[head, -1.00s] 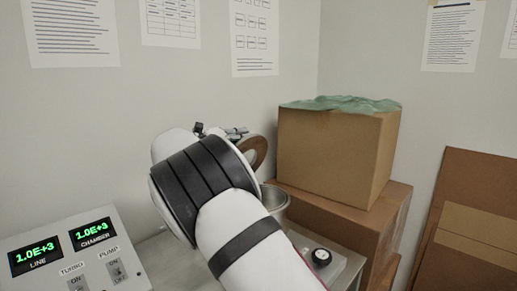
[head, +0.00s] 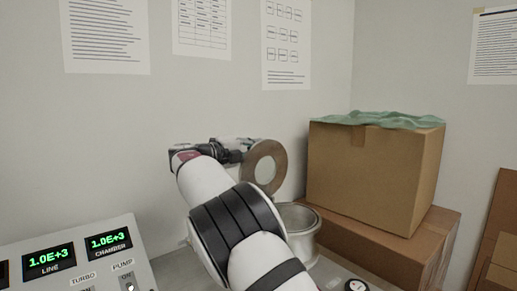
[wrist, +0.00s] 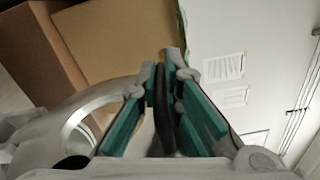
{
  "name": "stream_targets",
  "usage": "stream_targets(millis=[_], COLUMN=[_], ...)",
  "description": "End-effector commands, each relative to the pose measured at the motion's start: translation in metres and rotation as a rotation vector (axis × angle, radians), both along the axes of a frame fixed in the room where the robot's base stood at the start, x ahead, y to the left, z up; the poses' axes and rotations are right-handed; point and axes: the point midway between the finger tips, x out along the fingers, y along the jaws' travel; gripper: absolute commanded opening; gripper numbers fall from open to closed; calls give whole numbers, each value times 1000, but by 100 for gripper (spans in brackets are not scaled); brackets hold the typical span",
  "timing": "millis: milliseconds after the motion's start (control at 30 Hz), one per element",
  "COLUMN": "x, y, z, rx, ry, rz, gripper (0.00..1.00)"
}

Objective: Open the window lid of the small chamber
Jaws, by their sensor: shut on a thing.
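The small chamber (head: 304,246) is a pale metal cylinder, and its round mouth shows open at the top. Its window lid (head: 264,190), a brownish metal ring with a round opening in the middle, stands raised, near upright, at the back left of the mouth. My gripper (head: 240,144) is at the lid's upper left side, partly hidden behind my own wrist. In the wrist view, my gripper (wrist: 165,75) has its green-padded fingers closed around a thin dark piece, apparently part of the lid. The exact grip point is hard to make out.
A cardboard box (head: 370,175) with green cloth (head: 375,120) on top stands on a larger box (head: 430,250), right of the chamber. A control panel (head: 75,265) with green readouts is at lower left. A wall is close behind; space above the chamber is free.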

Motion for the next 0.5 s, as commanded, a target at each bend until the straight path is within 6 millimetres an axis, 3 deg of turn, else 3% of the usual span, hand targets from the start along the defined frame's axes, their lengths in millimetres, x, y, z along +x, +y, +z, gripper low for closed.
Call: stream_targets(millis=[133,167,233,500], x=[0,0,0,0], y=[0,0,0,0], z=[3,3,3,3], rx=[-1,-1,0,0], ry=[-5,-5,-5,-5], rz=[2,2,2,1], gripper=[0,14,29,29])
